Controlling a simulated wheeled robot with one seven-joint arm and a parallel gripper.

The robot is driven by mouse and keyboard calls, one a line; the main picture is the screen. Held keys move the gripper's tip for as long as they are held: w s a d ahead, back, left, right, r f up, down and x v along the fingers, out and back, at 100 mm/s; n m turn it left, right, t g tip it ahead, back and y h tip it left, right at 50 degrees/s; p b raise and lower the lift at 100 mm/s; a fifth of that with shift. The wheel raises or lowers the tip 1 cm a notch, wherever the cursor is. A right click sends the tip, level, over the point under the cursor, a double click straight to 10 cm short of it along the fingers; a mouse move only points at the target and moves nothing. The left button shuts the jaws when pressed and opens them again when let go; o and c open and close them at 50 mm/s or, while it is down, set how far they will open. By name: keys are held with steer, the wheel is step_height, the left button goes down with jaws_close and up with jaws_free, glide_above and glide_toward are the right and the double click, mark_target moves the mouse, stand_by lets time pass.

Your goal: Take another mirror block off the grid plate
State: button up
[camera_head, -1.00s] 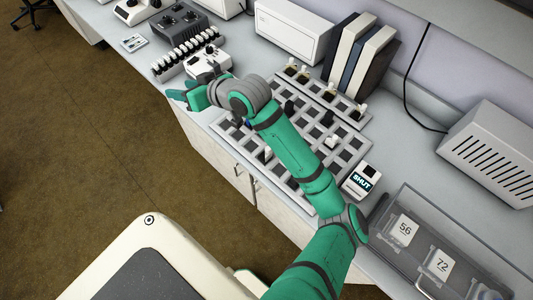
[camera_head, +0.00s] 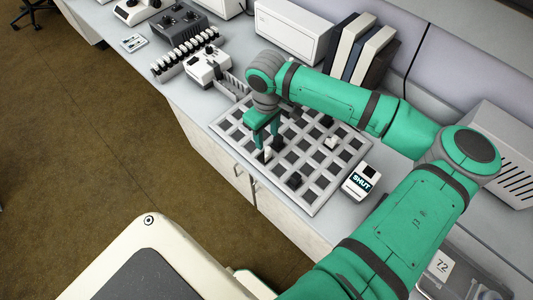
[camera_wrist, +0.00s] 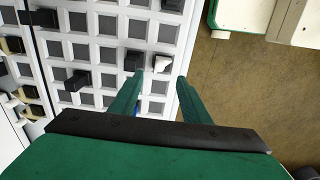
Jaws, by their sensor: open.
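The grid plate (camera_head: 318,197) lies on the bench, with a light lattice and dark square cells; it also shows in the wrist view (camera_wrist: 105,41). Several small blocks stand on it. A white-topped block (camera_wrist: 164,63) lies just beyond and between my fingertips in the wrist picture, with a black block (camera_wrist: 133,61) to its left. Another black block (camera_wrist: 78,80) stands further left. In the head view a black block (camera_head: 295,180) and a white-topped block (camera_head: 331,142) stand right of my gripper (camera_head: 267,142). My gripper is open, empty and pointing down over the plate's near-left part.
A small white device marked SHUT (camera_head: 362,184) stands at the plate's right end. A white instrument (camera_head: 207,66) and a row of small bottles (camera_head: 187,52) are beyond its left end. Binders (camera_head: 358,48) stand behind. My arm hides much of the plate's back and the right bench.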

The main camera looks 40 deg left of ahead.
mark_target(268, 149)
step_height(268, 149, down, 4)
steer(key=shift+f, duration=0.15)
steer(key=shift+s+d+f, duration=0.1)
steer(key=shift+d+f, duration=0.05)
steer(key=shift+f, duration=1.2)
steer(key=shift+d+f, duration=0.1)
steer(key=shift+f, duration=1.25)
steer(key=c, duration=1)
